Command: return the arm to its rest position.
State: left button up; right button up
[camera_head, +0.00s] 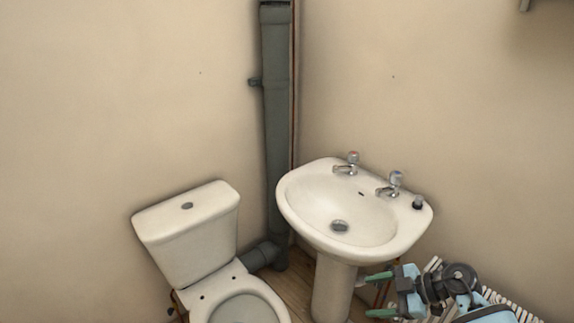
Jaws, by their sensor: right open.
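My right gripper (380,295) is at the lower right, with its green fingers pointing left. It is open, with a gap between the fingers and nothing seen in it. It stands beside the sink's pedestal and below the basin's front right rim in the picture. My right arm comes in from the lower right edge. My left gripper does not show.
A white sink (318,206) with two taps stands in the corner, a small dark object (418,203) on its rim. A white toilet (190,255) stands left of it. A grey pipe (276,120) runs down the corner. A white slatted radiator (520,305) is behind my right arm.

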jog(key=w+d+r+m+t+y, duration=0.1)
jog(key=w+d+r+m+t, duration=0.25)
jog(key=w+r+t, duration=0.8)
jog(key=w+d+f+m+t+h, duration=0.1)
jog(key=w+d+m+t+h, duration=0.2)
jog(key=d+m+h, duration=0.85)
jog(key=s+a+f+g, duration=0.3)
jog(key=s+a+f, duration=0.1)
jog(key=s+f, duration=0.65)
jog(key=s+a+f+g, duration=0.3)
jog(key=s+a+f, duration=0.1)
jog(key=s+f, duration=0.65)
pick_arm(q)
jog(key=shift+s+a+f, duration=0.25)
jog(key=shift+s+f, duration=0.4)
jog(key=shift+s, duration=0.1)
pick_arm(e)
jog(key=s+a+f+g+y, duration=0.1)
jog(key=s+a, duration=0.3)
jog(key=s, duration=0.9)
jog(key=s+a+f+g, duration=0.2)
jog(key=s+a+f, duration=0.1)
jog(key=s, duration=0.9)
jog(key=shift+s+a+f+m+y, duration=0.15)
jog(key=shift+s+a+m+y, duration=0.2)
jog(key=shift+a, duration=0.35)
